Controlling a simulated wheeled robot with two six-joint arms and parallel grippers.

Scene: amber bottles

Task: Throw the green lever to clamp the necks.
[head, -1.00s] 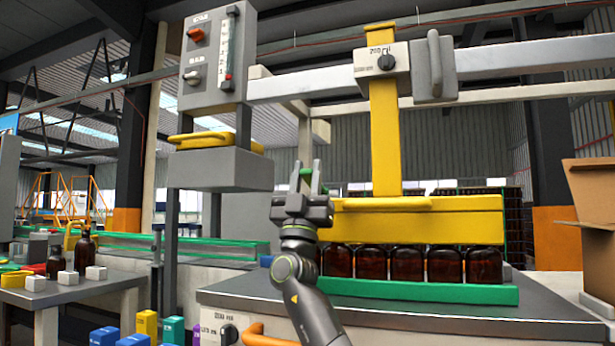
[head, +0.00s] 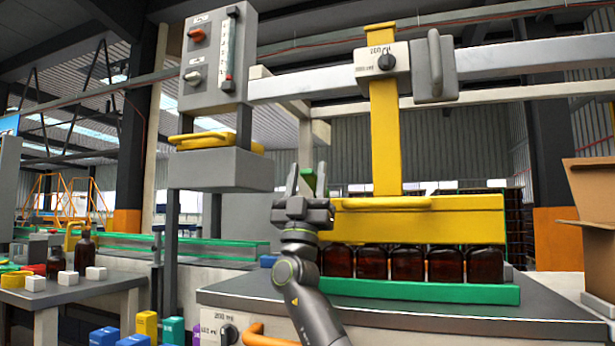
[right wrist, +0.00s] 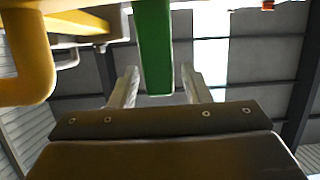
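The green lever (head: 309,180) shows at the left end of the yellow clamp head (head: 420,220). My right gripper (head: 306,178) is open, its fingers pointing up on either side of the lever. In the right wrist view the green lever (right wrist: 153,45) hangs between the two fingers (right wrist: 160,88), with a gap on each side. A row of several amber bottles (head: 407,264) stands under the clamp head on a green tray (head: 430,292). Their necks are hidden by the yellow head. My left gripper is not in view.
A grey control box (head: 215,60) and a grey block with yellow handles (head: 220,167) stand left of my right arm. An open cardboard box (head: 592,240) is at the right. The grey bench top (head: 260,295) has bare room.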

